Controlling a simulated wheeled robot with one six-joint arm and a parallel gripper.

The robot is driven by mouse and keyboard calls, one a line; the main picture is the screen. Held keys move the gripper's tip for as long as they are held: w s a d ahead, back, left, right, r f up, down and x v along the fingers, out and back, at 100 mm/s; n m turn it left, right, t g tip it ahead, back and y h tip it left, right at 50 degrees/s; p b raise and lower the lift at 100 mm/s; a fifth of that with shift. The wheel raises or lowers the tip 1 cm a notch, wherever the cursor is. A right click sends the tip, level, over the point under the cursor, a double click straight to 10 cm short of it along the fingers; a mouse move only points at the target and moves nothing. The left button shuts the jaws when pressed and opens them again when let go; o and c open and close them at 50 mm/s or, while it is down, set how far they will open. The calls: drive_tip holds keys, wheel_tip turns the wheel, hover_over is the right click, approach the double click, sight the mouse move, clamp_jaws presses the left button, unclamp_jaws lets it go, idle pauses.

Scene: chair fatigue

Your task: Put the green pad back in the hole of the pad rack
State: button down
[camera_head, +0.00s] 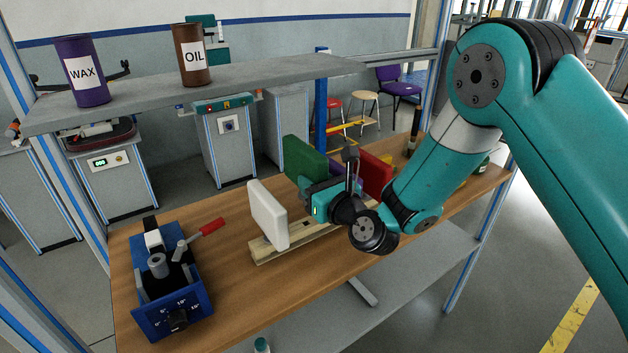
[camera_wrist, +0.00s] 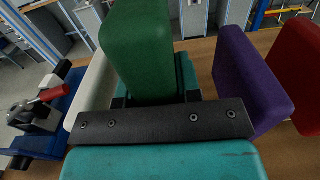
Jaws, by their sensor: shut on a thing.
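The green pad (camera_head: 304,158) stands upright between the white pad (camera_head: 267,214) and the purple pad. My gripper (camera_head: 318,186) is shut on the green pad, which also shows between the jaws in the wrist view (camera_wrist: 137,48). The light wooden pad rack (camera_head: 268,248) lies on the table, with the white pad upright at its left end. The purple pad (camera_wrist: 250,78) and the red pad (camera_head: 376,175) stand to the right of the green pad. The green pad's lower edge and the rack's hole are hidden behind my gripper, so I cannot tell whether they touch.
A blue fixture with a red-handled lever (camera_head: 172,290) stands at the table's left end. A grey shelf (camera_head: 250,78) above the back carries a purple WAX can (camera_head: 82,72) and a brown OIL can (camera_head: 192,55). The wooden table (camera_head: 225,300) is clear in front of the rack.

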drive_tip(key=shift+f+b, duration=1.4)
drive_tip(key=shift+f, duration=0.6)
drive_tip(key=shift+f+b, duration=1.3)
drive_tip(key=shift+f, duration=0.75)
idle(0.5)
drive_tip(key=c, duration=0.7)
unclamp_jaws()
drive_tip(key=shift+d, duration=0.1)
drive_tip(key=shift+f, duration=0.1)
